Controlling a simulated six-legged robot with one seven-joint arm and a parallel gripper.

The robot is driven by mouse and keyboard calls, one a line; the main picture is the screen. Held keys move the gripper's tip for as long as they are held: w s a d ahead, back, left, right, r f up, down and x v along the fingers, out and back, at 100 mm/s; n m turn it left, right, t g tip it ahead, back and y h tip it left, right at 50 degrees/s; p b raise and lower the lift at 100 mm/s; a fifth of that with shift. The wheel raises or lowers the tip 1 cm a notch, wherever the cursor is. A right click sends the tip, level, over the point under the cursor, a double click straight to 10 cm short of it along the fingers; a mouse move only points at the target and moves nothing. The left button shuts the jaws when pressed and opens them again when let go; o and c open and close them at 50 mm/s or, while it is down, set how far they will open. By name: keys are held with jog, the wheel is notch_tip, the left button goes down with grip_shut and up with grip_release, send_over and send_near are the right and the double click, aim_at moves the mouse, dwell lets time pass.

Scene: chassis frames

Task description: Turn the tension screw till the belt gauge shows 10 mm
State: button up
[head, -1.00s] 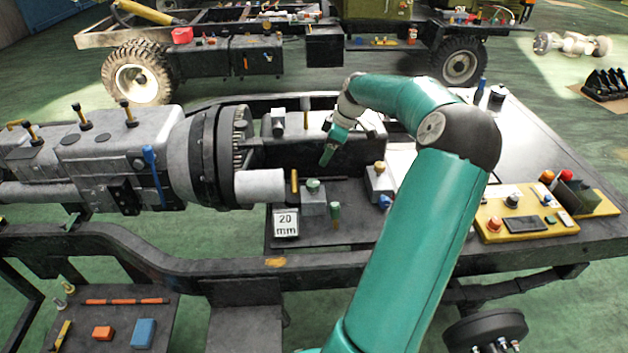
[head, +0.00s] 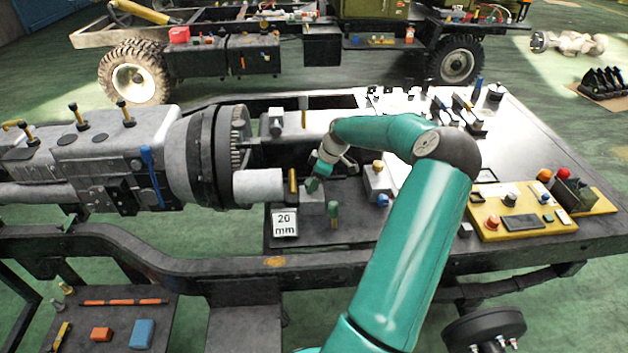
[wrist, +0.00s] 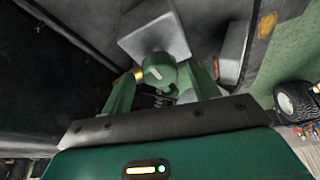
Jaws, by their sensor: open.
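The belt gauge (head: 284,223) is a white square plate reading "20 mm" at the front edge of the bench. Behind it stands a grey block (head: 312,207) topped by a green knob, apparently the tension screw; in the head view my gripper (head: 315,184) hides most of the knob. In the wrist view the green knob (wrist: 160,73) sits on the grey block (wrist: 152,38), between my gripper's two green fingers (wrist: 163,80). The fingers are open, one on each side of the knob. I cannot tell whether they touch it.
A second green-topped post (head: 333,210) stands close to the right of the block. A white cylinder (head: 259,186) and an upright brass rod (head: 292,181) are close on the left. A grey block with a yellow knob (head: 378,180) and a yellow control panel (head: 524,219) are farther right.

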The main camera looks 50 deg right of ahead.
jog(key=shift+f, duration=0.2)
jog(key=shift+c, duration=0.4)
jog(key=c, duration=0.9)
